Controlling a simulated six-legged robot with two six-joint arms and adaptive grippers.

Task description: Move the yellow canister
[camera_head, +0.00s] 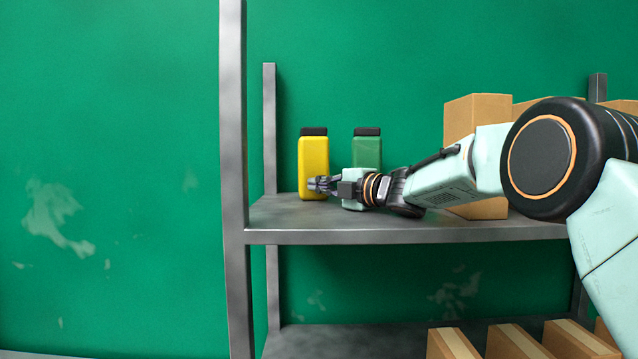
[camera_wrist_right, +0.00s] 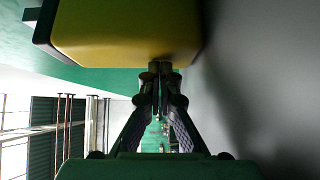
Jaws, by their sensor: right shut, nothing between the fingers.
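The yellow canister (camera_head: 314,160) with a black lid stands upright at the left end of the upper shelf. In the right wrist view its yellow body (camera_wrist_right: 125,35) fills the upper part, close beyond the fingertips. My right gripper (camera_head: 313,184) is in front of the canister's lower part, its fingers pointing left. In the right wrist view the fingers (camera_wrist_right: 160,72) are together with nothing between them; I cannot tell whether the tips touch the canister. My left gripper is not in view.
A green canister (camera_head: 367,150) with a black lid stands right of the yellow one, partly behind my arm. Cardboard boxes (camera_head: 478,110) stand on the upper shelf (camera_head: 400,237) at right. A metal post (camera_head: 233,150) borders the shelf at left. More boxes (camera_head: 515,342) lie on the lower shelf.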

